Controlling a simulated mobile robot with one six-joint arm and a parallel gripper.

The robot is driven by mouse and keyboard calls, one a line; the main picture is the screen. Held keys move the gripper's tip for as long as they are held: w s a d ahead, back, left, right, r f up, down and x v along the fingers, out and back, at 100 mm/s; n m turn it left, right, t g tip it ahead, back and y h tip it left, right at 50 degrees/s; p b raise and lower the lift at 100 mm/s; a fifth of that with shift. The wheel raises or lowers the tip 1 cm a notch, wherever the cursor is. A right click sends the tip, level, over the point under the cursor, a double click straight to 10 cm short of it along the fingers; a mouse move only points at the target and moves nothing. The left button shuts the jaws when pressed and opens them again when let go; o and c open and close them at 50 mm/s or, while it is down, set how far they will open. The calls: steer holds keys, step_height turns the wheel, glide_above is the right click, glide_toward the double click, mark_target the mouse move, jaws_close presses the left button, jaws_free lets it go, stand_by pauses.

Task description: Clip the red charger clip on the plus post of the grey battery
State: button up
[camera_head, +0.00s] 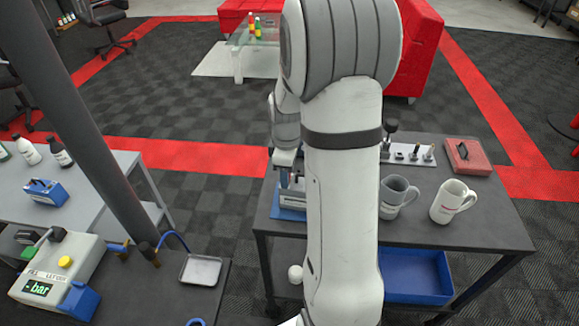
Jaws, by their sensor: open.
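My arm fills the middle of the view and hides part of the dark right-hand table (450,232). My gripper (288,172) points down at the left edge of the arm, over that table's back left part. It is open, small and partly hidden. Just below it is a blue-based item (290,204) with grey upper parts, mostly covered by my arm; I cannot tell what it is or whether the gripper touches it. I cannot make out the red charger clip, the grey battery or its plus post.
On the right-hand table stand a grey mug (395,197), a white mug (450,203), a rack of small fittings (408,154) and a red box (468,156). A blue bin (418,277) sits below. Left are a blue case (44,191), a display device (60,268), a tray (201,270) and a dark post (85,115).

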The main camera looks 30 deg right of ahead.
steer(key=shift+d+r, duration=0.1)
steer(key=shift+r, duration=3.85)
